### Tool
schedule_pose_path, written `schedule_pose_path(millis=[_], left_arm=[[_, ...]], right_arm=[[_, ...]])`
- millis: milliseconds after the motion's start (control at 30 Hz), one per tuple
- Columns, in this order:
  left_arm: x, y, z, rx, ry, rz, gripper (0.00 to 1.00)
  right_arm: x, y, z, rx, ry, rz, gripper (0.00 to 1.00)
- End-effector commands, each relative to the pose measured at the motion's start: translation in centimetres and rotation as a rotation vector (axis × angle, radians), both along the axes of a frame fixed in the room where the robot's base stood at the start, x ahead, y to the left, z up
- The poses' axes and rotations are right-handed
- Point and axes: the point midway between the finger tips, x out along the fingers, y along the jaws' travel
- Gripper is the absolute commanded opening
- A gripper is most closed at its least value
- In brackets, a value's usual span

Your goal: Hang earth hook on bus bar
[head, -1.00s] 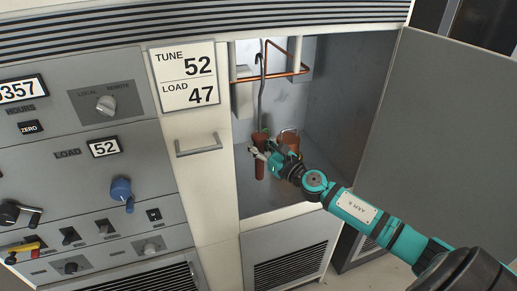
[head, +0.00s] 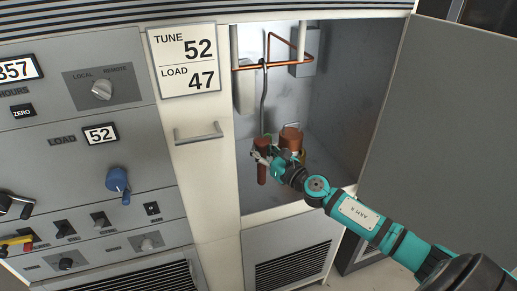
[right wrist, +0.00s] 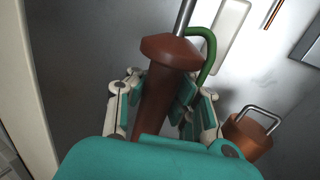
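The earth hook is a thin grey rod (head: 264,108) with a brown handle (head: 262,174), standing nearly upright inside the open cabinet. Its hooked top meets the copper bus bar (head: 284,66) in the head view; whether the bar bears its weight is too small to tell. My right gripper (head: 262,154) is around the upper handle, below its wide collar. In the right wrist view, the fingers of my right gripper (right wrist: 160,105) close in on both sides of the brown handle (right wrist: 157,90). A green cable (right wrist: 208,55) leaves the collar. My left gripper is out of view.
A brown cylinder with a wire handle (head: 291,137) stands just right of the earth hook. The open cabinet door (head: 445,120) is at right. Left are a white pillar with a handle (head: 198,137) and a control panel (head: 70,150). The cabinet's inside right is free.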

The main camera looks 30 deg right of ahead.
Motion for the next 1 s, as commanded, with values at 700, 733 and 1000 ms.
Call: schedule_pose_path(millis=[700,733,1000], left_arm=[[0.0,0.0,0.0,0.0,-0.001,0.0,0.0],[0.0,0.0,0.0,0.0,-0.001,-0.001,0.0],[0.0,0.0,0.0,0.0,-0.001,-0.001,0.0]], right_arm=[[-0.7,-0.1,-0.3,0.001,0.004,0.001,0.39],[-0.9,-0.1,-0.3,0.001,0.003,0.0,0.39],[-5.3,-0.8,-0.6,0.004,0.004,0.0,0.39]])
